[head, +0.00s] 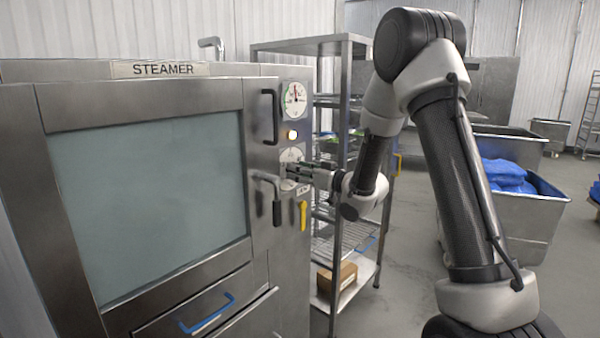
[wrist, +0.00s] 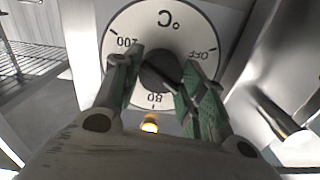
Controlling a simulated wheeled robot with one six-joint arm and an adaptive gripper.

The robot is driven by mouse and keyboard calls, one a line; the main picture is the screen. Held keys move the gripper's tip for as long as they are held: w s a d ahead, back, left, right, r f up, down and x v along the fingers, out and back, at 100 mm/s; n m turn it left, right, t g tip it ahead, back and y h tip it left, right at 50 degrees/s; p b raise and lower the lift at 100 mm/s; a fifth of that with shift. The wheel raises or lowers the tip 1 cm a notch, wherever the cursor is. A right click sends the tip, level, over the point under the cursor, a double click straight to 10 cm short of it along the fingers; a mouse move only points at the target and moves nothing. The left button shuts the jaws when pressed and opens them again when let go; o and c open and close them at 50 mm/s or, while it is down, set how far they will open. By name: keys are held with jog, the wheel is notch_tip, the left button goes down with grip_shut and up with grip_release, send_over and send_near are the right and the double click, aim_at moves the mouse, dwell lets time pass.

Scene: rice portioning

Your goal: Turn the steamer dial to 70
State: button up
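The steamer (head: 60,85) stands at the left with its glass door shut. Its white temperature dial (head: 290,155) is on the right-hand panel, below a lit lamp (head: 292,134). In the wrist view the dial face (wrist: 122,22) appears upside down, with °C, OFF, 80 and 100 readable. A dark round knob (wrist: 158,68) is at its centre. My gripper (head: 312,172) is at the dial; in the wrist view its green-padded fingers (wrist: 163,66) straddle the knob. I cannot tell whether both pads press on it. The fingers hide part of the scale, and the knob's setting is unclear.
A round gauge (head: 294,98) sits above the lamp. A door handle (head: 270,115), a lever (head: 273,195) and a yellow handle (head: 303,214) are close to the dial. A wire shelf rack (head: 345,235) stands just right of the steamer. Metal bins (head: 530,225) are farther right.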

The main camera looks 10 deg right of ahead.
jog(key=shift+c, duration=0.7)
jog(key=shift+n, duration=0.3)
jog(key=o, duration=1)
jog(key=shift+o, duration=0.2)
jog(key=shift+r, duration=0.1)
jog(key=v, duration=1.2)
